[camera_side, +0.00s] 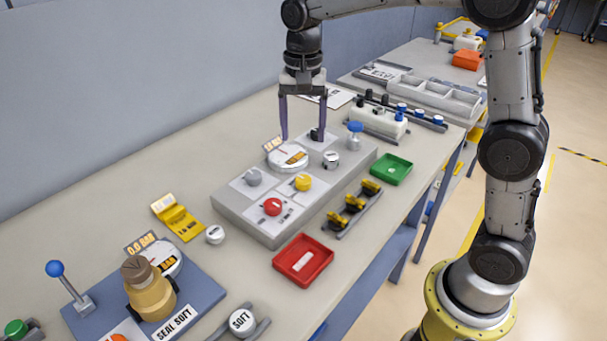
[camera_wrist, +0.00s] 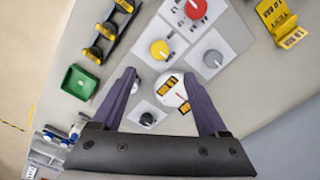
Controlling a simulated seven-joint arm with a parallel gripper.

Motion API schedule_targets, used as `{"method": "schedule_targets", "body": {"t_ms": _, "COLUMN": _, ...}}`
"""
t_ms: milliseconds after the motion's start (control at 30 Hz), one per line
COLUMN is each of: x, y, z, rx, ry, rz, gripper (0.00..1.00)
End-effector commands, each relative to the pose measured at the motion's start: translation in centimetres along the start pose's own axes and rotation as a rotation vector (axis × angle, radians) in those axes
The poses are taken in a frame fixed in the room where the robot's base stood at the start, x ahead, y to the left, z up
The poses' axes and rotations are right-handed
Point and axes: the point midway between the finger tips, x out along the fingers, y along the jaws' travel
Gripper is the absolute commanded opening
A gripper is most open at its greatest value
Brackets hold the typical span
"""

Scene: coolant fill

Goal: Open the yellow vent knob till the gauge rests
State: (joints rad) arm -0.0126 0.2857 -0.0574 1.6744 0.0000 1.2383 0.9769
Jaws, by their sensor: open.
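The yellow vent knob (camera_side: 303,181) sits on the grey panel (camera_side: 232,208), on a white plate beside a red knob (camera_side: 272,206). In the wrist view the yellow knob (camera_wrist: 159,49) lies just beyond my fingertips. A round white gauge (camera_side: 288,157) with a small lit display stands behind it; in the wrist view the gauge (camera_wrist: 174,90) shows between my fingers, its reading too small to tell. My gripper (camera_side: 300,138) is open and empty, pointing down above the far end of the panel, near a black knob (camera_wrist: 147,119). It touches no knob that I can make out.
A grey knob (camera_side: 252,177) and a white-topped knob (camera_side: 331,158) flank the gauge. A blue-topped valve (camera_side: 355,132) stands behind the panel. A green tray (camera_side: 391,169), a rack of yellow clips (camera_side: 352,205) and a red tray (camera_side: 303,260) line the front side.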

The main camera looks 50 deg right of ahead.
Motion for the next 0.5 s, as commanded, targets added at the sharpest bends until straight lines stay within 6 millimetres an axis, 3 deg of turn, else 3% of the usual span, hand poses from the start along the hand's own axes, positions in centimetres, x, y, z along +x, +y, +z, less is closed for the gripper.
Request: {"method": "schedule_targets", "body": {"t_ms": 500, "x": 9.7, "y": 0.2, "z": 0.1, "rx": -0.001, "ry": -0.003, "rz": 0.004, "gripper": 0.77}}
